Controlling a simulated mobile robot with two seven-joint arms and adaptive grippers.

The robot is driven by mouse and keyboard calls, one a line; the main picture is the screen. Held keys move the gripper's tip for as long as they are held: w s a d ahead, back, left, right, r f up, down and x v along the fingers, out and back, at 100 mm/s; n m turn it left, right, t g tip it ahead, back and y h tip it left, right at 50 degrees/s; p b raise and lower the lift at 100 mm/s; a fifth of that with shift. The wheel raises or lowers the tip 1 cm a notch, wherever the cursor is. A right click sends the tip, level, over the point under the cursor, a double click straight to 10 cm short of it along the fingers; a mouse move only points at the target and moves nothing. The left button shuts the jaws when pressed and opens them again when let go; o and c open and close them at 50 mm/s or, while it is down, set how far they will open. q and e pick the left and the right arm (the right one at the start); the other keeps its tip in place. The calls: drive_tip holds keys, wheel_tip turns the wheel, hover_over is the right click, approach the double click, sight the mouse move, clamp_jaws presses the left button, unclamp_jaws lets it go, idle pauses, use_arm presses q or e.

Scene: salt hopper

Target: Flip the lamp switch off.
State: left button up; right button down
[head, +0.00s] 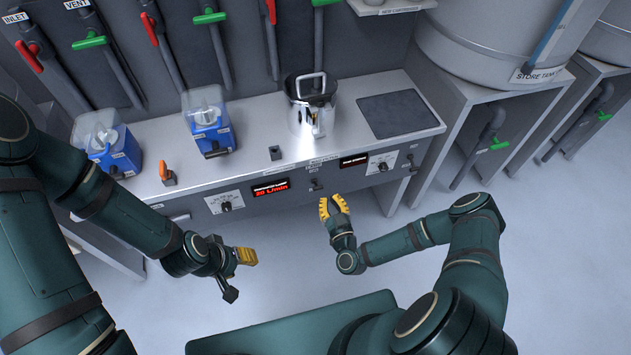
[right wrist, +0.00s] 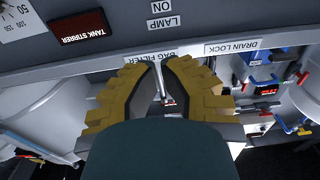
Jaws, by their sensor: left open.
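The lamp switch appears to be the small toggle (head: 316,184) on the console front, between the two red displays. It is too small to tell which way its lever points. In the right wrist view a white label (right wrist: 163,14) reading LAMP ON shows upside down at the top; the toggle itself is not visible there. My right gripper (head: 332,199) is in front of the console, just below the toggle and apparently apart from it. Its yellow fingers (right wrist: 162,66) have a narrow gap, with nothing seen held. My left gripper (head: 243,262) is open and empty, away from the console.
A steel pot (head: 311,108) stands on the worktop beside a bright patch of light. An orange-handled lever (head: 166,174) and blue devices (head: 209,128) stand left. The floor before the console is clear.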

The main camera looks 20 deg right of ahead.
drive_tip(key=shift+d, duration=0.1)
drive_tip(key=b, duration=0.2)
hover_over(318, 188)
drive_tip(key=w+d, duration=0.1)
drive_tip(key=shift+r, duration=0.2)
drive_tip(key=shift+s+f+b, duration=0.15)
drive_tip(key=shift+s+f, duration=0.05)
drive_tip(key=shift+f, duration=0.45)
drive_tip(key=shift+s+f+b, duration=0.15)
drive_tip(key=shift+s+f, duration=0.05)
drive_tip(key=shift+f, duration=0.4)
use_arm(q)
drive_tip(key=shift+w+f, duration=0.15)
drive_tip(key=shift+f, duration=0.6)
drive_tip(key=shift+w+f, duration=0.1)
drive_tip(key=shift+f, duration=0.6)
use_arm(e)
drive_tip(key=shift+s+f, duration=0.2)
drive_tip(key=shift+f, duration=0.45)
use_arm(q)
drive_tip(key=shift+w+r, duration=0.1)
drive_tip(key=shift+w, duration=0.05)
use_arm(e)
drive_tip(key=shift+s, duration=0.15)
